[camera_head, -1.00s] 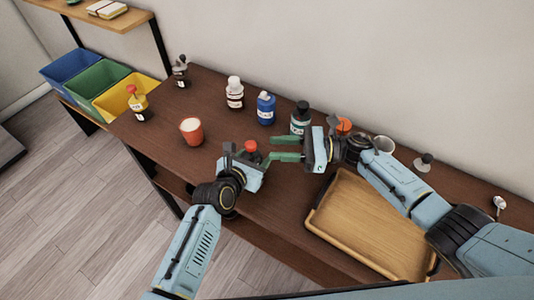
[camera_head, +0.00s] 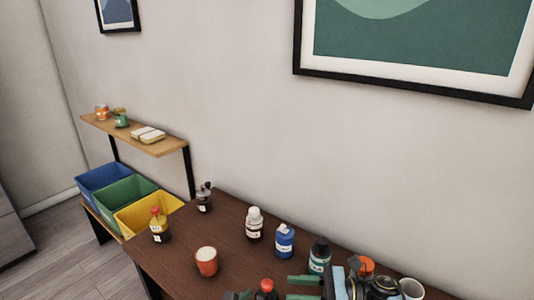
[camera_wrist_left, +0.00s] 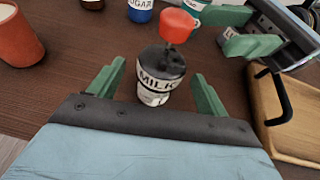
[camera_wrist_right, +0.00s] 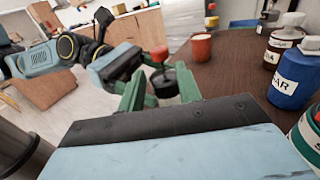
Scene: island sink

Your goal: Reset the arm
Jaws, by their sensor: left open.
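My right gripper (camera_head: 297,289) is open and empty, to the right of the bottle in the head view. In the right wrist view its fingers (camera_wrist_right: 160,88) are apart, with the bottle (camera_wrist_right: 164,82) seen beyond the gap. Most of both arms is cut off in the head view.
On the table (camera_head: 190,250) stand an orange cup (camera_head: 206,261), a brown bottle (camera_head: 254,224), a blue bottle (camera_head: 284,241), a green-labelled bottle (camera_head: 320,255) and a white mug (camera_head: 411,289). A wooden tray (camera_wrist_left: 282,100) lies beside the left gripper. Coloured bins (camera_head: 147,213) stand left.

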